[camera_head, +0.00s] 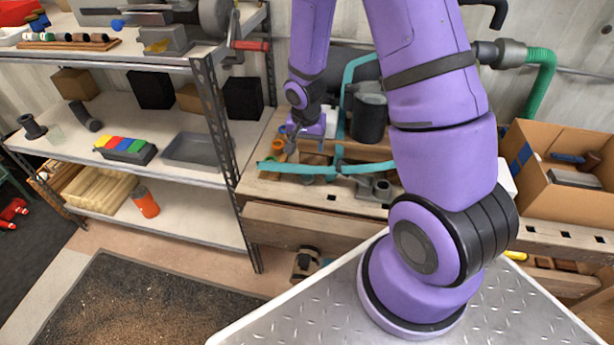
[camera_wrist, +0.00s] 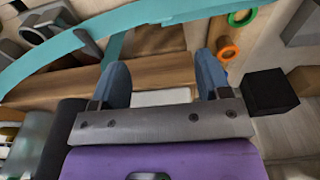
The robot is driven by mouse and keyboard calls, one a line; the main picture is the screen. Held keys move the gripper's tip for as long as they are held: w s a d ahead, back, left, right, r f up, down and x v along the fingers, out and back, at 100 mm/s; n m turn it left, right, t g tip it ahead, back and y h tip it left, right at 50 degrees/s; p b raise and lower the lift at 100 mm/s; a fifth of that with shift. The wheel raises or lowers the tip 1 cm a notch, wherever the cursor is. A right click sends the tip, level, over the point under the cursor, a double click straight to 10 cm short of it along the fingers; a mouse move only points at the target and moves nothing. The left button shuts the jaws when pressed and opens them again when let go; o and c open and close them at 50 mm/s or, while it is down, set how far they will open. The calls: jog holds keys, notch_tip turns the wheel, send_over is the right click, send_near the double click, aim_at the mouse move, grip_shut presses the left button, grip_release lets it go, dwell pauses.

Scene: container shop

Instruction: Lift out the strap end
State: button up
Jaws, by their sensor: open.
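A teal strap (camera_head: 300,169) lies across the workbench, its left end near the bench's left side. Another teal length rises and loops beside a dark cylinder. In the wrist view the strap (camera_wrist: 130,20) crosses the top of the picture as a curved band, and a shorter teal piece (camera_wrist: 113,48) runs down from it toward the left finger. My gripper (camera_wrist: 162,62) is open, with two blue-grey fingers apart and nothing held between them. A wooden board (camera_wrist: 160,75) shows between and beyond the fingers. In the head view my gripper (camera_head: 291,145) is small, just above the strap's left part.
A dark cylinder (camera_head: 369,117) stands right of my gripper. Green (camera_wrist: 242,17) and orange (camera_wrist: 228,50) rings and a black block (camera_wrist: 268,91) lie to the right in the wrist view. A shelf rack (camera_head: 205,110) stands left; a cardboard box (camera_head: 540,190) sits right.

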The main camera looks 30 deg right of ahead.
aim_at(307, 168)
jog(key=shift+w+d+f, duration=0.1)
jog(key=shift+f, duration=1.85)
jog(key=shift+w+d+f, duration=0.1)
jog(key=shift+w+f, duration=0.05)
jog(key=shift+f, duration=1.8)
jog(key=shift+w+d+f, duration=0.1)
jog(key=shift+f, duration=1.85)
jog(key=c, duration=1.1)
jog(key=shift+o, duration=0.2)
jog(key=shift+r, duration=0.15)
